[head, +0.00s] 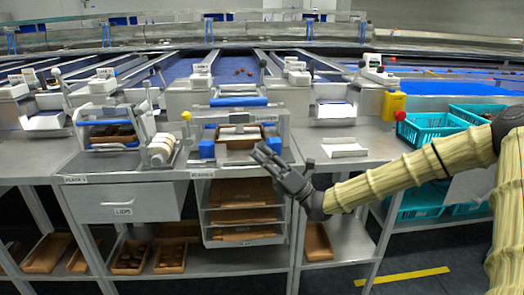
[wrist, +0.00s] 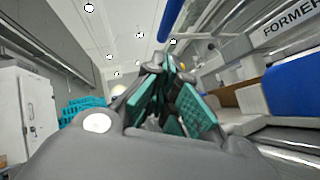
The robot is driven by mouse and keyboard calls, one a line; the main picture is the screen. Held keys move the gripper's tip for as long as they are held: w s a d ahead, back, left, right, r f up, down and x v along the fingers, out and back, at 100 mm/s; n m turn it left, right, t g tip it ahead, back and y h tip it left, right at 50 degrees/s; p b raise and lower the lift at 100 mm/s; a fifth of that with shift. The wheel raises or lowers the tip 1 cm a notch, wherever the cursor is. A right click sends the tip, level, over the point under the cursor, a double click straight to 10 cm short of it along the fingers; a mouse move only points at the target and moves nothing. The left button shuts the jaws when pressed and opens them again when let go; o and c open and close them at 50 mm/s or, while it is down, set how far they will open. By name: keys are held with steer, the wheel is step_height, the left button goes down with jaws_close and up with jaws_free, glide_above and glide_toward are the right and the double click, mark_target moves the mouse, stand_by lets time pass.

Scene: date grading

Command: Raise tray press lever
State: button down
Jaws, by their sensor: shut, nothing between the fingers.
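The tray press (head: 284,128) stands at mid-bench, a metal frame with a blue bar (head: 238,102) across its upper part. I take this bar to be the lever, but cannot be sure. A brown tray (head: 238,143) sits inside between blue blocks (head: 207,149). My gripper (head: 262,150) is shut and empty, in front of the press's lower right side, below the bar. In the wrist view its teal-padded fingers (wrist: 170,92) point up; a blue block (wrist: 292,88) and a FORMER label (wrist: 288,28) are to their right. Contact with the press cannot be told.
A similar station with a blue handle (head: 104,122) stands left, beside a yellow-knobbed lever (head: 186,116). A yellow box (head: 393,106) and red knob (head: 400,115) are right. Teal crates (head: 425,130) stand far right. The bench right of the press holds a white sheet (head: 344,150).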

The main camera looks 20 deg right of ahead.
steer(key=w+a+r, duration=0.3)
steer(key=w+r, duration=0.2)
steer(key=r, duration=0.3)
steer(key=shift+w+a, duration=0.3)
steer(key=shift+a, duration=0.1)
steer(key=shift+r, duration=0.1)
